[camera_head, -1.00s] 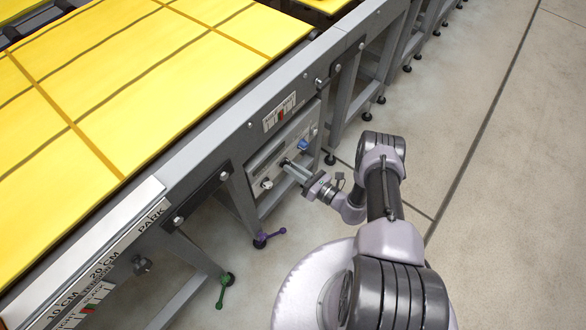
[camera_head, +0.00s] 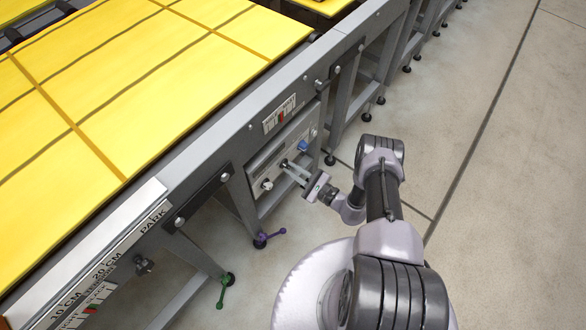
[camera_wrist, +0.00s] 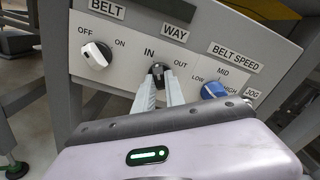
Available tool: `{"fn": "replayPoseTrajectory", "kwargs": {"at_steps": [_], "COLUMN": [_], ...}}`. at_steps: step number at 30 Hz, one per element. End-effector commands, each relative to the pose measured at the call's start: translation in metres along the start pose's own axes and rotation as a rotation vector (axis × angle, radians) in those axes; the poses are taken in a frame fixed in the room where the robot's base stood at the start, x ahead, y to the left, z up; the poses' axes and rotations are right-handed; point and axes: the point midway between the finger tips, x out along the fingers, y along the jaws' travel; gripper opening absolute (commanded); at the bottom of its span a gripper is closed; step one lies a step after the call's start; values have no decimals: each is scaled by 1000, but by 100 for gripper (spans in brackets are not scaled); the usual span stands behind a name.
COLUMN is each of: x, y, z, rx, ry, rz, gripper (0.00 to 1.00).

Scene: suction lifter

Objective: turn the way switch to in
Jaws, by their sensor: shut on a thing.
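The way switch (camera_wrist: 158,69) is a small dark knob under the WAY label on the grey control panel (camera_wrist: 200,52), between the words IN and OUT. My gripper (camera_wrist: 158,80) is shut on it, one finger on each side. The fingers hide much of the knob, so I cannot tell exactly which way it points. In the head view my gripper (camera_head: 288,166) reaches the panel (camera_head: 276,174) from the right, at the middle of its three knobs.
A white BELT knob (camera_wrist: 96,56) is left of the way switch, and a blue BELT SPEED knob (camera_wrist: 213,90) is right of it. The conveyor frame (camera_head: 190,185) with yellow panels rises above. Open floor (camera_head: 470,220) lies to the right.

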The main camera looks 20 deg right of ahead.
Motion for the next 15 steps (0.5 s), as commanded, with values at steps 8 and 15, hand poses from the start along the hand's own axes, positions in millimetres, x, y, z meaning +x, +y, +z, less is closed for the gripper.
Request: {"fn": "replayPoseTrajectory", "kwargs": {"at_steps": [8,15], "x": [0,0], "y": [1,1], "z": [0,0], "rx": [-151,-217], "ry": [1,1], "rz": [1,1], "gripper": [0,0]}}
